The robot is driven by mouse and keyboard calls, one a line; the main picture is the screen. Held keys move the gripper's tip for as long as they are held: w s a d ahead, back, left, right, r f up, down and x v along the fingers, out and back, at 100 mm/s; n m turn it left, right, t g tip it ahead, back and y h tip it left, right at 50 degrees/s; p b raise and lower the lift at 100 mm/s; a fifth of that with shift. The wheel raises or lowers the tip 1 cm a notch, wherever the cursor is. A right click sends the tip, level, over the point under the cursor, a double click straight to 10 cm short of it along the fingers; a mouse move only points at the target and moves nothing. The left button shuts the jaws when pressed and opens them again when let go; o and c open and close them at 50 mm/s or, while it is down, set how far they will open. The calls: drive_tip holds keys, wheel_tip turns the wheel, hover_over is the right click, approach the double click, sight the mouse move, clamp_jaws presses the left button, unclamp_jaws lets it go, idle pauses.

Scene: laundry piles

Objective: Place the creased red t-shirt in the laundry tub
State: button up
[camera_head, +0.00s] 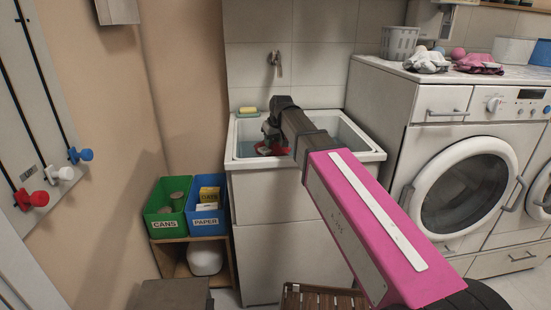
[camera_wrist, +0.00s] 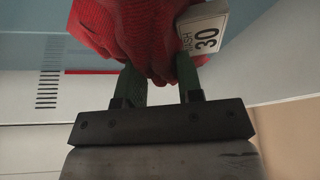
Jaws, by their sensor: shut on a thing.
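The laundry tub (camera_head: 372,153) is a white basin with pale blue inside, under a wall tap. My gripper (camera_head: 270,140) is over the left part of the tub's opening. In the wrist view my gripper (camera_wrist: 162,80) has its two green fingers shut on the creased red t-shirt (camera_wrist: 115,28). A white tag reading "WASH 30" (camera_wrist: 203,35) hangs at the shirt. In the head view only a small red part of the shirt (camera_head: 272,150) shows below the gripper, in the tub's opening. My gripper and arm hide the rest. I cannot tell whether the shirt touches the tub's bottom.
A soap bar (camera_head: 247,111) lies on the tub's back left rim. A green cans bin (camera_head: 168,226) and a blue paper bin (camera_head: 207,221) stand left of the tub.

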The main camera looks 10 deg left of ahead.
drive_tip(key=shift+w+a+f, duration=0.45)
drive_tip(key=shift+w+f, duration=0.75)
drive_tip(key=shift+f, duration=0.25)
drive_tip(key=shift+w+a+f, duration=0.5)
drive_tip(key=shift+w+f, duration=0.65)
drive_tip(key=shift+f, duration=0.25)
drive_tip(key=shift+w+a+f, duration=0.45)
drive_tip(key=shift+w+f, duration=0.75)
drive_tip(key=shift+f, duration=0.25)
drive_tip(key=shift+f, duration=0.55)
drive_tip(key=o, duration=1.1)
drive_tip(key=shift+c, duration=0.2)
drive_tip(key=shift+r, duration=0.35)
drive_tip(key=v, duration=1.2)
drive_tip(key=shift+r, duration=0.25)
